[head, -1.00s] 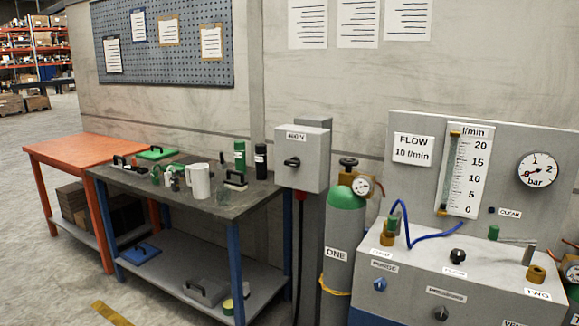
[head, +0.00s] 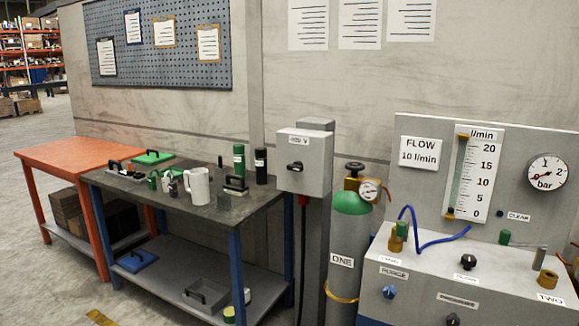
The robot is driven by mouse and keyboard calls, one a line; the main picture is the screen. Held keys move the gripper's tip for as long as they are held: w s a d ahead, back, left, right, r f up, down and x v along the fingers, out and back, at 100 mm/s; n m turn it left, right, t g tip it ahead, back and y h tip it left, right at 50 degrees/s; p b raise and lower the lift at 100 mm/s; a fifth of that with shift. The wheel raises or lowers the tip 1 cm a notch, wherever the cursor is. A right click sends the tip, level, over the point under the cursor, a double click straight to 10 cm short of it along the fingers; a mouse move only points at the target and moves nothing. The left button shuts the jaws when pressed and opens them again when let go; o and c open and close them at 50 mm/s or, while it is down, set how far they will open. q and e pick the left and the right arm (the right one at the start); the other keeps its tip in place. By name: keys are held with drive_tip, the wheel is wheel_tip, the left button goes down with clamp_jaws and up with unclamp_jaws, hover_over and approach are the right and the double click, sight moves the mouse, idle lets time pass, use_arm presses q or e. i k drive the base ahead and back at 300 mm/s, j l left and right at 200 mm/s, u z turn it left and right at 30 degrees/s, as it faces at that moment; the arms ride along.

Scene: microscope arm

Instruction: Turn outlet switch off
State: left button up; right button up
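A grey wall box (head: 304,165) with a small label, which seems to read 400 V, hangs at the middle of the head view. On its front is a black rotary switch handle (head: 295,167), lying roughly horizontal. No on or off marks can be read on it. I cannot tell from the label whether this is the outlet switch. A cable with a red connector (head: 303,200) comes out of the box's underside. Neither of my grippers is in view.
A dark workbench (head: 225,208) with a mug (head: 197,187) and bottles stands left of the box. A gas cylinder labelled ONE (head: 347,255) stands below right. A grey flow panel (head: 420,185) with knobs and a gauge is at the right.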

sight(295, 167)
drive_tip(key=i+j, duration=0.25)
drive_tip(key=j, duration=0.15)
drive_tip(key=i+j+z, duration=0.1)
drive_tip(key=i+j, duration=0.15)
drive_tip(key=j, duration=0.15)
drive_tip(key=i+j, duration=0.2)
drive_tip(key=j, duration=0.25)
drive_tip(key=i+j, duration=0.25)
drive_tip(key=j, duration=0.15)
drive_tip(key=i+j+z, duration=0.1)
drive_tip(key=j, duration=0.3)
drive_tip(key=i+j, duration=0.3)
drive_tip(key=j, duration=0.15)
drive_tip(key=i+j+z, duration=0.1)
drive_tip(key=i+j, duration=0.15)
drive_tip(key=j, duration=0.2)
drive_tip(key=i+j, duration=0.15)
drive_tip(key=j, duration=0.3)
